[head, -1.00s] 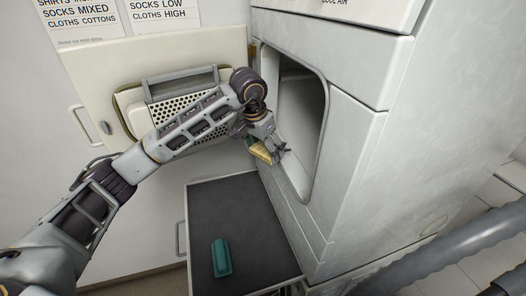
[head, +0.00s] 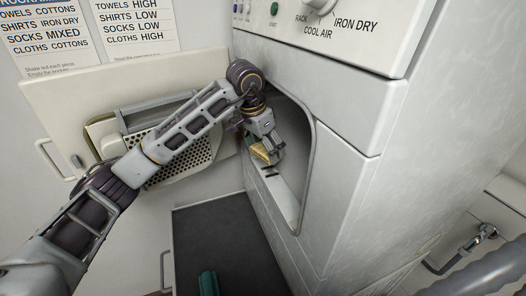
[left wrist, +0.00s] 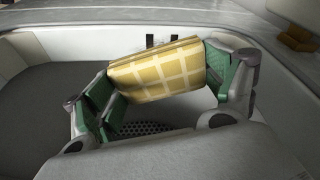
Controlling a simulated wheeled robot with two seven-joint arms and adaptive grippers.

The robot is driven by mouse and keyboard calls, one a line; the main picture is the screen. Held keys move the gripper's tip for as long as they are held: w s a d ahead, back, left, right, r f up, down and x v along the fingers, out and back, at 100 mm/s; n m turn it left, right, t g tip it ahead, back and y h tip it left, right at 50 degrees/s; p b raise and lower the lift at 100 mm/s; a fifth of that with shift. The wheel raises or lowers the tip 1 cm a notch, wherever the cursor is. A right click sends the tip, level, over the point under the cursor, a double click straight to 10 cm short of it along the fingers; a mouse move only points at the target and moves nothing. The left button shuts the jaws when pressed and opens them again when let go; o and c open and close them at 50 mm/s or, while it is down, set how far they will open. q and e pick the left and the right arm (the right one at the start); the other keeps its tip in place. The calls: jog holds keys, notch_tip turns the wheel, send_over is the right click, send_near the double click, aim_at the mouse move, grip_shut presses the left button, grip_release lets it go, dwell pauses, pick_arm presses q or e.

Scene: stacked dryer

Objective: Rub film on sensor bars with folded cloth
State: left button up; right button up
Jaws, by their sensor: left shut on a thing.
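My left gripper (head: 266,150) is at the lower left part of the dryer opening. It is shut on a folded yellow checked cloth (left wrist: 158,70), which spans between the green finger pads in the left wrist view. The cloth also shows in the head view (head: 261,153). Two small dark bars, likely the sensor bars (left wrist: 161,40), stand just behind the cloth in the left wrist view. In the head view dark marks (head: 269,171) lie on the opening's lower lip just below the cloth. I cannot tell whether the cloth touches them.
The dryer's open door (head: 45,90) stands to the left. The control panel (head: 300,22) is above, and a grey pipe-like part shows at lower right.

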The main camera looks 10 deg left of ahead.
aim_at(265, 159)
pick_arm(q)
jog(key=shift+s+r, duration=0.2)
jog(key=shift+s, duration=0.25)
jog(key=shift+w+f, duration=0.2)
jog(key=shift+f, duration=0.45)
jog(key=shift+d+f+b, duration=0.1)
jog(key=shift+f+b, duration=0.35)
jog(key=shift+f, duration=0.05)
jog(key=shift+f+b, duration=0.3)
jog(key=shift+f, duration=1.6)
pick_arm(e)
jog(key=shift+s+d+f, duration=0.15)
jog(key=shift+f, duration=0.35)
jog(key=shift+s+d+f, duration=0.1)
jog(key=shift+f, duration=0.35)
jog(key=shift+d, duration=0.2)
